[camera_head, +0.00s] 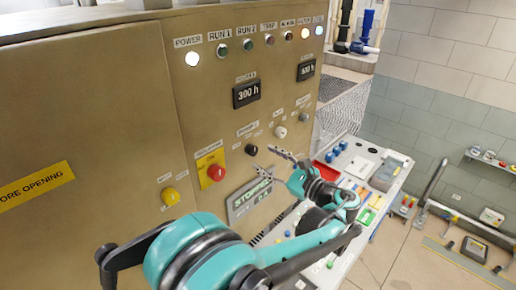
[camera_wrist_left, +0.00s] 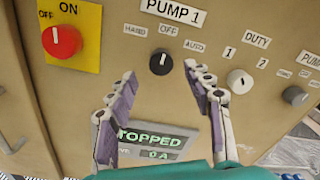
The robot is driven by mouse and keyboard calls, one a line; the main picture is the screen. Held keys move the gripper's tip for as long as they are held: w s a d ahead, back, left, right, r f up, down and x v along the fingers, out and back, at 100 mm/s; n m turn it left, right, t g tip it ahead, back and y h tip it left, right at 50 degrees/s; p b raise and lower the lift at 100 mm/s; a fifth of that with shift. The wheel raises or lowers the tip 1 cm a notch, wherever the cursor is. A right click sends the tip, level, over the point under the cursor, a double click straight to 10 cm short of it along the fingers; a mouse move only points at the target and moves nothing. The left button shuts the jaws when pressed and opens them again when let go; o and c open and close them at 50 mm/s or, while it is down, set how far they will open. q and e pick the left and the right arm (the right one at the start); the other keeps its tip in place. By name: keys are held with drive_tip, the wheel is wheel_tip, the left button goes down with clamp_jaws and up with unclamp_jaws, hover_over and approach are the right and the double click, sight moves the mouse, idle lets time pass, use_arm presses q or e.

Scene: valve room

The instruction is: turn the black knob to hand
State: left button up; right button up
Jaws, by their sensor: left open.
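The black knob (camera_wrist_left: 163,62) sits on the panel under the PUMP 1 label, with HAND to its left, OFF above and AUTO to its right. Its white mark points up toward OFF. It also shows in the head view (camera_head: 252,149), on the cabinet front. My left gripper (camera_wrist_left: 160,75) is open in front of the panel, its two fingers apart on the left and right of the knob in the wrist view. No contact with the knob is visible. In the head view the left gripper (camera_head: 266,160) shows just below and right of the knob. My right gripper is not in view.
A red knob on a yellow plate (camera_head: 203,158) is left of the black knob. A white knob (camera_wrist_left: 240,81) and a grey knob (camera_wrist_left: 295,96) are to its right. The STOPPED display (camera_wrist_left: 155,140) is below. A bench (camera_head: 395,181) with coloured items stands beyond the cabinet.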

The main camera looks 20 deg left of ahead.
sight(255, 152)
use_arm(q)
drive_tip(key=x, duration=0.4)
drive_tip(key=shift+w+a+p, duration=0.2)
drive_tip(key=shift+p, duration=0.1)
drive_tip(key=shift+a, duration=0.1)
drive_tip(key=c, duration=1.2)
drive_tip(key=shift+o, duration=0.2)
drive_tip(key=n+b, duration=0.2)
drive_tip(key=n, duration=0.2)
drive_tip(key=shift+f, duration=0.15)
drive_tip(key=shift+n+b, duration=0.95)
drive_tip(key=shift+n, duration=1.55)
